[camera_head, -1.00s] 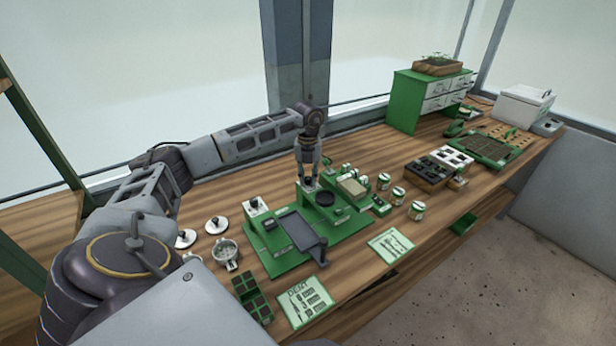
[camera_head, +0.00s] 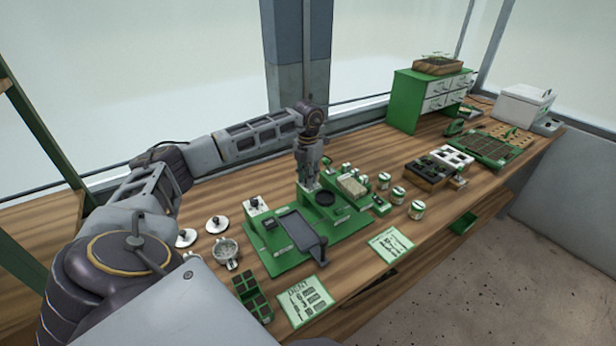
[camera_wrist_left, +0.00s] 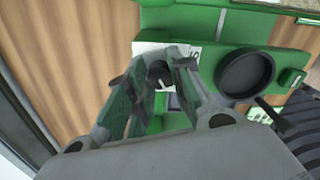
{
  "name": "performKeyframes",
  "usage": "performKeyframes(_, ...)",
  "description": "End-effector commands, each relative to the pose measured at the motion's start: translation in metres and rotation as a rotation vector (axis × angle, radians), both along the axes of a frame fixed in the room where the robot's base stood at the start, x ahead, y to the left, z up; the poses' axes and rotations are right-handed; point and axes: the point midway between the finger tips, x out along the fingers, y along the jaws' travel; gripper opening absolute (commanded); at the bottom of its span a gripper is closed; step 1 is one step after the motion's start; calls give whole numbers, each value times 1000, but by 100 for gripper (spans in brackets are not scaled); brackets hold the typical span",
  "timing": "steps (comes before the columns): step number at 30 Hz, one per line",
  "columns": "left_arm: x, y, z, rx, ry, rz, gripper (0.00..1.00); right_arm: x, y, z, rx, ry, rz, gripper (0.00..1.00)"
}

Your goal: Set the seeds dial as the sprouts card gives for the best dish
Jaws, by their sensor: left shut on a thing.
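My left gripper (camera_head: 308,185) points straight down at the back of the green seeder machine (camera_head: 350,232). Its fingers are shut on a dark dial knob (camera_wrist_left: 160,72), which shows between them in the left wrist view on a white marked plate (camera_wrist_left: 146,47). The fingers hide most of the dial and its setting. Another dark knob sits on a white-faced box (camera_head: 256,206) at the machine's left. Two printed cards lie in front, a left card (camera_head: 305,301) and a right card (camera_head: 391,244). Their text is too small to read. My right gripper is not in view.
A round black cup (camera_wrist_left: 245,73) stands close beside the fingers. Several tins (camera_head: 398,195) stand right of the machine. Lids (camera_head: 216,223), a metal pot (camera_head: 227,252) and a green cell tray (camera_head: 252,298) lie left. A green drawer cabinet (camera_head: 410,103) stands at the back.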

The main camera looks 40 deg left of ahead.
Motion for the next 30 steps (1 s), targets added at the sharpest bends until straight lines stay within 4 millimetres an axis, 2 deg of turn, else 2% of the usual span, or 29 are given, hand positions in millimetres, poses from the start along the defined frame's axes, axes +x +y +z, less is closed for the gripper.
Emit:
performKeyframes(15, 0, 0, 0, 0, 0, -25, 0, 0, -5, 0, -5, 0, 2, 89)
performKeyframes(16, 0, 0, 0, 0, 0, -25, 23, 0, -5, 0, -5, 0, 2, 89)
performKeyframes(21, 0, 0, 0, 0, 0, -24, 45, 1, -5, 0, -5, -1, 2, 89)
performKeyframes(28, 0, 0, 0, 0, 0, -24, 45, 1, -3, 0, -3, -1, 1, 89)
performKeyframes(30, 0, 0, 0, 0, 0, -24, 45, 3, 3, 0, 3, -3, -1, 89)
